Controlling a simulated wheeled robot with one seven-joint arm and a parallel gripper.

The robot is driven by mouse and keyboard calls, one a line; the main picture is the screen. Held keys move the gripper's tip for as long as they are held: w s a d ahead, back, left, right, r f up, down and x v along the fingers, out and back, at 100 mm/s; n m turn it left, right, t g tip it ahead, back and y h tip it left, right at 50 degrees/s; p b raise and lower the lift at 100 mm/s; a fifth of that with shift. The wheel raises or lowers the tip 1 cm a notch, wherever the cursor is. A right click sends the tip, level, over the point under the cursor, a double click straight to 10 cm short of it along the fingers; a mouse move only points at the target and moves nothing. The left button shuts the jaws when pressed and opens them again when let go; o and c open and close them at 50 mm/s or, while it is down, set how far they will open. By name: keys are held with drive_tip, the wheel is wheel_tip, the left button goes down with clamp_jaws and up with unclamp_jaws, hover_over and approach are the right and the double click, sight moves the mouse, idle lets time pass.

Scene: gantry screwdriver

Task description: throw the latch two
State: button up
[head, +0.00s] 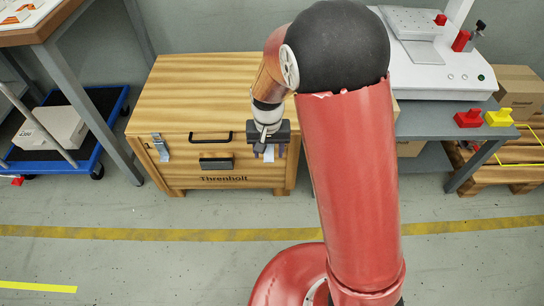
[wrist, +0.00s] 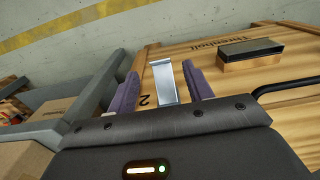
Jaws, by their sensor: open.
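A wooden chest (head: 200,85) marked "Threnholt" stands against the wall. In the wrist view a silver metal latch (wrist: 166,82) sits on the chest front beside a printed "2". My gripper (wrist: 160,78) is open, with its purple fingers on either side of this latch. I cannot tell whether they touch it. In the head view my gripper (head: 268,148) is at the right part of the chest front and hides most of this latch. Another silver latch (head: 160,147) is at the left of the chest front.
A black handle (head: 210,137) and a dark-topped block (head: 216,163) are on the chest front between the latches. A grey bench (head: 440,118) stands close on the right, and a table (head: 45,35) on the left.

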sight(269, 161)
wheel_tip(269, 161, down, 4)
drive_tip(key=shift+f, duration=0.1)
clamp_jaws()
idle(0.5)
